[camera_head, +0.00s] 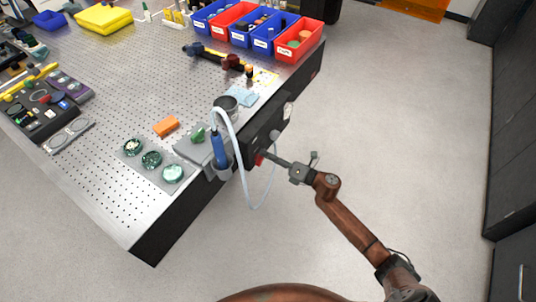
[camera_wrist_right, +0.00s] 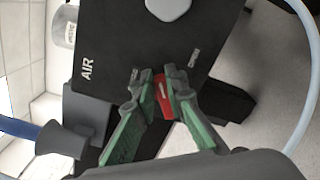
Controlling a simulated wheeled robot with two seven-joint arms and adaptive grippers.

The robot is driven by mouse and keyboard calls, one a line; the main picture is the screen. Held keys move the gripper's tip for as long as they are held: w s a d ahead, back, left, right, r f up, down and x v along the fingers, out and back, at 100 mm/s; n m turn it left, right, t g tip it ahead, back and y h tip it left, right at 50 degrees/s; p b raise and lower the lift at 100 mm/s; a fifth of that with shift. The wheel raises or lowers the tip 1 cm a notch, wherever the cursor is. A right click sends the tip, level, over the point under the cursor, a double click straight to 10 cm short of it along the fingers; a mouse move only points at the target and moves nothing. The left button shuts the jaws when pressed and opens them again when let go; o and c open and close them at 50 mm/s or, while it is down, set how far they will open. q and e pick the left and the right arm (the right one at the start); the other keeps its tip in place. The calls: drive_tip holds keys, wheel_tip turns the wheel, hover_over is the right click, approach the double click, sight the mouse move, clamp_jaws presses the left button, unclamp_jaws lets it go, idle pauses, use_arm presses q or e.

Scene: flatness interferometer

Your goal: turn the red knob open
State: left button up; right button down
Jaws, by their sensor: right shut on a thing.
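The red knob (camera_head: 260,159) sits on the dark box (camera_head: 258,140) at the right edge of the perforated table. In the right wrist view the red knob (camera_wrist_right: 162,92) lies between the fingertips of my right gripper (camera_wrist_right: 157,88), and the box face behind it reads AIR. My right gripper (camera_head: 268,158) is shut on the knob in the head view, its arm coming from the lower right. The fingers hide part of the knob. My left gripper is not in view.
A blue-handled tool (camera_head: 218,149) stands in a holder at the table edge, and its pale hose (camera_head: 243,165) loops down close beside the knob. Coloured bins (camera_head: 262,33) stand at the back. The floor right of the table is clear.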

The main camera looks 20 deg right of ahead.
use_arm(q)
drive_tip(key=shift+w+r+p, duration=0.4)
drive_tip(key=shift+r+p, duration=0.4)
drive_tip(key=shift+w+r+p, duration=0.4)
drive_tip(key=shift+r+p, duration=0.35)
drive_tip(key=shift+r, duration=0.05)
use_arm(e)
drive_tip(key=shift+w+d+f+m, duration=0.1)
drive_tip(key=shift+f+m, duration=0.1)
drive_tip(key=shift+m, duration=0.95)
drive_tip(key=shift+w+d+f+m, duration=0.1)
drive_tip(key=shift+f+m, duration=0.15)
drive_tip(key=shift+m, duration=0.95)
drive_tip(key=shift+d+f+m, duration=0.1)
drive_tip(key=shift+f+m, duration=0.1)
drive_tip(key=shift+m, duration=0.95)
drive_tip(key=c, duration=2)
unclamp_jaws()
drive_tip(key=shift+f, duration=0.1)
drive_tip(key=shift+o, duration=0.2)
